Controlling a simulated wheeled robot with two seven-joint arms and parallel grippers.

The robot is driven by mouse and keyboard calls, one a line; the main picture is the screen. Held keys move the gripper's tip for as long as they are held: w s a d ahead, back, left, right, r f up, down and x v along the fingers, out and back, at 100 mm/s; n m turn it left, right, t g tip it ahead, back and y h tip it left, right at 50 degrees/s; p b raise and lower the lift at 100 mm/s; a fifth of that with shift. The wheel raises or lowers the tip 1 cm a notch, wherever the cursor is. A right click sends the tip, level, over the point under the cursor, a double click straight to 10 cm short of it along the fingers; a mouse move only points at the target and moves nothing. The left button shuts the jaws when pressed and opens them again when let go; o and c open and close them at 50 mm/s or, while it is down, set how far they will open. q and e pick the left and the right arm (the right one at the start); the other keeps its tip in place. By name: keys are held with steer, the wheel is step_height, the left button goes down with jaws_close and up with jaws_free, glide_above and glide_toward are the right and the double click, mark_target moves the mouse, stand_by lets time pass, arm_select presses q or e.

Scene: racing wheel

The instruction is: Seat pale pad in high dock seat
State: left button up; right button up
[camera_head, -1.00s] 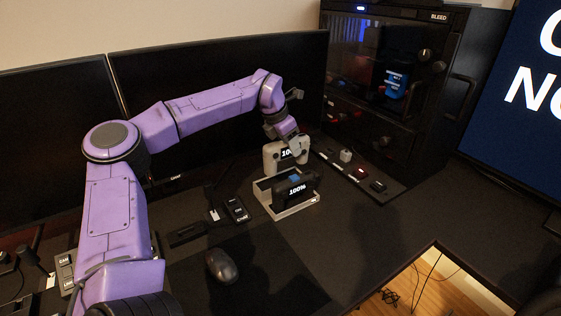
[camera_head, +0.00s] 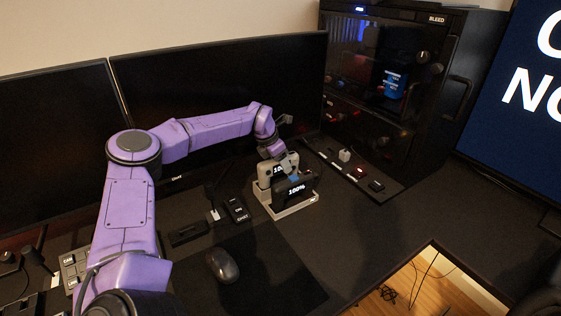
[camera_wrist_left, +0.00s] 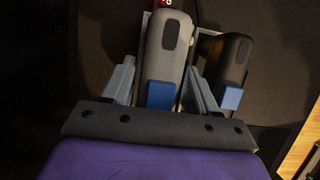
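The pale pad (camera_head: 279,168), a light grey controller with a lit display, is upright at the rear of the dock (camera_head: 290,211), partly hidden by the dark pad (camera_head: 297,190) in front. In the left wrist view the pale pad (camera_wrist_left: 168,50) has a blue tab and lies between the fingers of my left gripper (camera_wrist_left: 158,88). The fingers look spread, with a narrow gap at the pad's left side. In the head view my left gripper (camera_head: 272,152) is at the pad's top. How deep the pad sits is hidden. My right gripper is out of view.
A black cabinet (camera_head: 395,90) and a switch strip (camera_head: 350,170) stand right of the dock. Monitors (camera_head: 225,90) stand behind. A mouse (camera_head: 222,265) and a small key panel (camera_head: 237,210) are in front left. The desk right of the dock is clear.

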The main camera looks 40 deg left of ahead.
arm_select(q)
steer(key=shift+o, duration=0.6)
steer(key=shift+r, duration=0.5)
steer(key=v, duration=1.1)
steer(key=shift+s+a+r, duration=0.1)
steer(key=shift+s, duration=0.15)
